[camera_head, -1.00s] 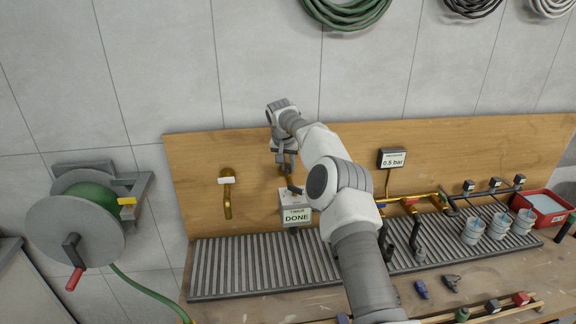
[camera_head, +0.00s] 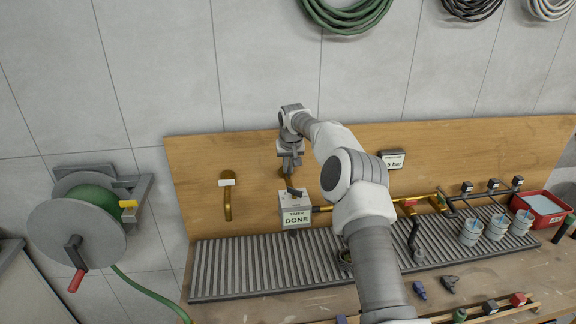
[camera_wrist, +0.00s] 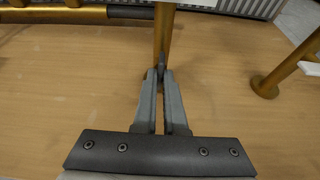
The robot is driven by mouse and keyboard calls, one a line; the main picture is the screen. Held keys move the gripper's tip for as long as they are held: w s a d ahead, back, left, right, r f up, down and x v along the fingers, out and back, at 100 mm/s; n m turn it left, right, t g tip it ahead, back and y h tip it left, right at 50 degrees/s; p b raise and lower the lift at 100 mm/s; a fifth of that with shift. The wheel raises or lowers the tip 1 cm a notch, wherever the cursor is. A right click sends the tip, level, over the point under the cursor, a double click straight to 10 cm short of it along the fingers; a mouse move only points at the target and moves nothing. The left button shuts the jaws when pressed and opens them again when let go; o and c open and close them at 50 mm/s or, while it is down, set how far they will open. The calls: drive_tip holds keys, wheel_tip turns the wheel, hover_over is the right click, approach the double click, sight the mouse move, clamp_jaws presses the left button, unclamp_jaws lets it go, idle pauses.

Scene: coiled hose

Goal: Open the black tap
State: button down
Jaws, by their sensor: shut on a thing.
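The black tap (camera_head: 286,183) is a brass tap on the wooden board, above the grey timer box (camera_head: 294,209) that reads "DONE". Its brass body (camera_wrist: 164,30) shows upright in the wrist view. My gripper (camera_head: 291,168) is at the top of this tap, and it also shows in the wrist view (camera_wrist: 161,76). Its fingers are closed on a small dark piece (camera_wrist: 162,60), which looks like the tap's black handle. The fingers hide most of the handle, so I cannot tell its exact angle.
A second brass tap with a white handle (camera_head: 227,183) is to the left. A ribbed grey drain tray (camera_head: 220,270) runs below. Brass pipework (camera_head: 422,202), several cups (camera_head: 471,232) and a red bin (camera_head: 567,218) stand to the right. A hose reel (camera_head: 85,225) is far left.

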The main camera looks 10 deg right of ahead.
idle(0.4)
drive_tip(key=c, duration=1)
unclamp_jaws()
drive_tip(key=shift+b+v, duration=1.2)
drive_tip(key=shift+v, duration=7.55)
